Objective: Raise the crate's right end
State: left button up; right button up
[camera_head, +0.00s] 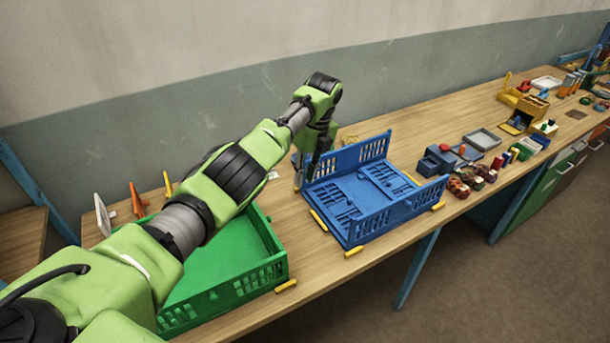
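A blue crate (372,222) with slotted walls stands on the wooden table in the head view. Its two long walls, back (362,153) and front, are upright. Slotted panels lie flat on its floor, one toward the left (334,205) and one toward the right (388,179); both its ends look open. My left gripper (303,178) points down at the crate's back left corner, close to the back wall's left edge. I cannot tell whether it touches the crate or how far its fingers are apart. My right gripper is not in view.
A green crate (262,272) stands left, partly behind my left arm. Yellow blocks (353,252) sit around the blue crate. To its right are a blue toolbox (437,161), toy cars (470,180), a grey tray (482,139) and small bins. The table's front edge runs close by.

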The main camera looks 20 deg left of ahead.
pick_arm(q)
notch_tip(320, 180, up, 12)
jog(key=d, duration=0.1)
jog(key=shift+w+d, duration=0.35)
jog(key=shift+f, duration=0.1)
